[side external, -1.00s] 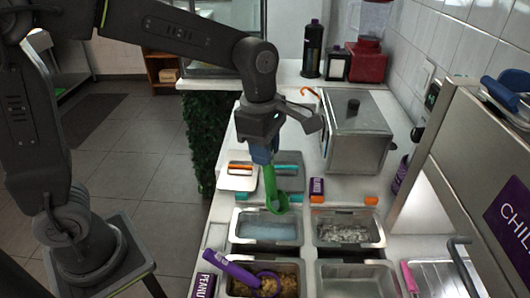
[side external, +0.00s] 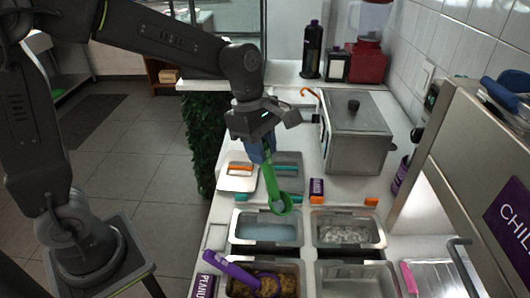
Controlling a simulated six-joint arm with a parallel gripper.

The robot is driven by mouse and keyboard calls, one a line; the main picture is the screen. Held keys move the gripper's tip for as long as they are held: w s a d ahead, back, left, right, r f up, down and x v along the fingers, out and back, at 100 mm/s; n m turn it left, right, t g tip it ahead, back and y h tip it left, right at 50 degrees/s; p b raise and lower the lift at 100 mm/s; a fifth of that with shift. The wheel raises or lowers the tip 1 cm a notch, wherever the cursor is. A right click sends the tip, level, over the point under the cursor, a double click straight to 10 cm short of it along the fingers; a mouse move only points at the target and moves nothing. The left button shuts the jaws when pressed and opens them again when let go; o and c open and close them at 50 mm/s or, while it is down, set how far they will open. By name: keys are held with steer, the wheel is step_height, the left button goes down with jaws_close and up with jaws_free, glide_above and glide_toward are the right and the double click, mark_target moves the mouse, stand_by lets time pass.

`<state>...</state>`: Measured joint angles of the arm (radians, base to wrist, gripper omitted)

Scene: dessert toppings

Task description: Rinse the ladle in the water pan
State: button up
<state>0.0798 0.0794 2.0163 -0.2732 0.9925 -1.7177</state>
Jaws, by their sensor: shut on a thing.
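My gripper (side external: 262,152) is shut on the upper end of a green ladle (side external: 270,183), which hangs down with its bowl lowest. The ladle's bowl (side external: 284,204) is just above the far rim of the left far pan, apart from the liquid as far as I can see. That pan (side external: 238,229) holds a bluish, water-like liquid. The pan (side external: 378,230) to its right holds clear, shiny contents that I cannot identify for sure, so either could be water.
A purple scoop (side external: 230,268) rests in the near left pan of brown topping (side external: 270,284). An empty-looking metal pan (side external: 355,278) is beside it. White and grey lids (side external: 238,184) lie behind the pans. A large steel pot (side external: 358,140) stands at the back right.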

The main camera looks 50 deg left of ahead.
steer(key=w+a+f+n+g+h, duration=0.1)
steer(key=a+f+n+g+h, duration=0.2)
steer(key=n, duration=0.7)
steer(key=w+a+f+n+g+h, duration=0.2)
steer(key=a+f+n+h, duration=0.3)
steer(key=n, duration=0.6)
steer(key=shift+w+a+f+g+h, duration=0.3)
steer(key=shift+a+f+g+h, duration=0.1)
steer(key=shift+a+h, duration=0.25)
stand_by(0.7)
steer(key=shift+d, duration=0.1)
stand_by(1.7)
